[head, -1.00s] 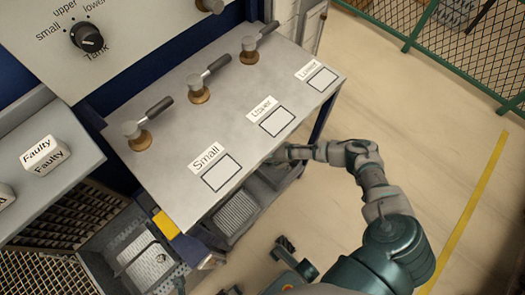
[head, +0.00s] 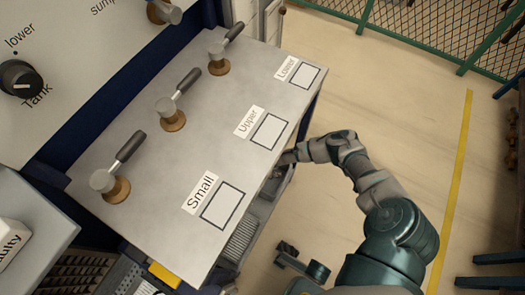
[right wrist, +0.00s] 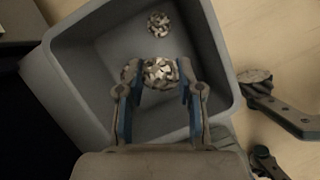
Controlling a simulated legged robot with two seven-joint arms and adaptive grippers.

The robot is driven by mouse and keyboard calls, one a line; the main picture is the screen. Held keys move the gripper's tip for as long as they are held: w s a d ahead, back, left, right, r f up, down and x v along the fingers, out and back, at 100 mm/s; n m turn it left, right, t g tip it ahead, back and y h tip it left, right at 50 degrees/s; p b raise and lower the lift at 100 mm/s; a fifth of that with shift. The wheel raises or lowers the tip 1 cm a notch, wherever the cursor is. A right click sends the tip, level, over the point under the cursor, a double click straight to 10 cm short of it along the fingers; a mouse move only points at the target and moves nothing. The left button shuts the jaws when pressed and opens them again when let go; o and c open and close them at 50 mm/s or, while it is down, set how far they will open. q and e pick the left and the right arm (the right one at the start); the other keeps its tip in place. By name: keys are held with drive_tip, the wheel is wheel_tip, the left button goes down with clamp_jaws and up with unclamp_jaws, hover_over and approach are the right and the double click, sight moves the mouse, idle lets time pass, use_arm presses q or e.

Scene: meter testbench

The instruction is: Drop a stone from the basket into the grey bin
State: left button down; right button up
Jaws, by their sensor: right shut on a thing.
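My right gripper (right wrist: 158,88) is shut on a mottled white and brown stone (right wrist: 160,72) in the right wrist view. The stone is between its blue-padded fingertips, over the inside of a square grey bin (right wrist: 78,105). Another stone (right wrist: 158,24) lies inside the bin near its far wall. A further mottled piece shows beside the left fingertip, mostly hidden. In the head view my right arm reaches to the bench's front edge, where the gripper and what it holds are largely hidden. I cannot tell the basket for sure. My left gripper is not in view.
The metal bench (head: 150,215) has several valves with dark handles and squares labelled Small, Upper and Lower. Grey trays (head: 240,240) sit below its front edge. A yellow floor line (head: 457,170) and a green-framed mesh fence (head: 430,25) are to the right. The floor between is clear.

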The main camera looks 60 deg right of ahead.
drive_tip(key=shift+d, duration=0.15)
drive_tip(key=o, duration=1.2)
drive_tip(key=shift+d+f, duration=0.1)
drive_tip(key=shift+d, duration=0.05)
drive_tip(key=shift+w+a+r, duration=0.1)
drive_tip(key=shift+a+r, duration=0.3)
drive_tip(key=shift+r, duration=0.1)
drive_tip(key=v, duration=1.1)
drive_tip(key=shift+d, duration=0.1)
drive_tip(key=shift+d, duration=0.1)
